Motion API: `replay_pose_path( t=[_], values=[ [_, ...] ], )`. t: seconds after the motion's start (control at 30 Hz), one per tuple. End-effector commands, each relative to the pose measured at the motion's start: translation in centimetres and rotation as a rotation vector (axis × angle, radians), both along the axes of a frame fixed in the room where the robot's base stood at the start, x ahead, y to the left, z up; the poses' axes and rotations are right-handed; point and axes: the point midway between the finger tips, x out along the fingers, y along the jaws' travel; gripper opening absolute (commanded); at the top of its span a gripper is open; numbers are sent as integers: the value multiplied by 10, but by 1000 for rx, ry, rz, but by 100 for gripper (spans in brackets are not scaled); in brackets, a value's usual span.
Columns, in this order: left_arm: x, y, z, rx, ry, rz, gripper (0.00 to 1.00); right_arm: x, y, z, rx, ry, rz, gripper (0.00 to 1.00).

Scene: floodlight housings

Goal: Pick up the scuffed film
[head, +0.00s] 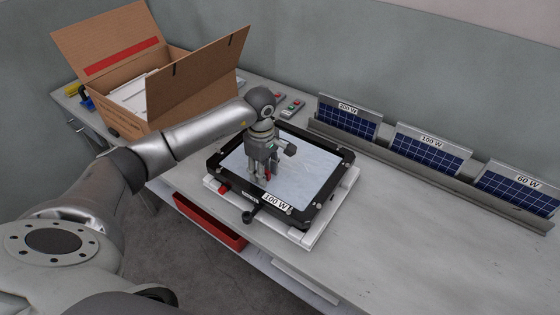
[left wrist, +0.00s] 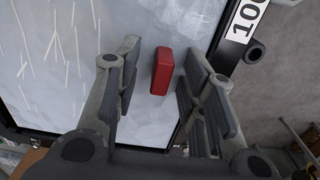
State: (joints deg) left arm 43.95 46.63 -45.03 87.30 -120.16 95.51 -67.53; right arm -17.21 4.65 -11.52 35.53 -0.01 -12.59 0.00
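The scuffed film (head: 309,176) is a pale, bluish-white sheet lying flat inside the black frame of the 100 W housing (head: 326,211). In the left wrist view the film (left wrist: 60,75) shows many thin white scratches. A small red tab (left wrist: 162,71) stands on the film near its edge. My left gripper (head: 263,175) points down over the film's near left part. In the left wrist view its fingers (left wrist: 160,92) are apart, one on each side of the red tab, with gaps on both sides. Whether the fingertips touch the film is hidden. My right gripper is not in view.
The housing sits on a white base (head: 303,241) on the grey bench (head: 420,240). An open cardboard box (head: 188,101) stands behind my left arm. A rack (head: 400,162) holds solar panels marked 200 W, 100 W and 60 W. A red bin (head: 208,221) is below the bench edge.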

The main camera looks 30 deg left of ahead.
Motion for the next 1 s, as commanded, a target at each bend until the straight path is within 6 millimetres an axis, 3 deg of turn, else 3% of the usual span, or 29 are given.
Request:
replay_pose_path(
  t=[0.1,0.37,0.77,1.0],
  values=[
    [0,0,0,0,0,0,35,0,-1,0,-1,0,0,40],
    [0,0,0,0,1,0,2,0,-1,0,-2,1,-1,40],
    [0,0,2,0,0,0,0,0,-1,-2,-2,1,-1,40],
    [1,0,22,1,-4,-1,0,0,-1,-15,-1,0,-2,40]
  ],
)
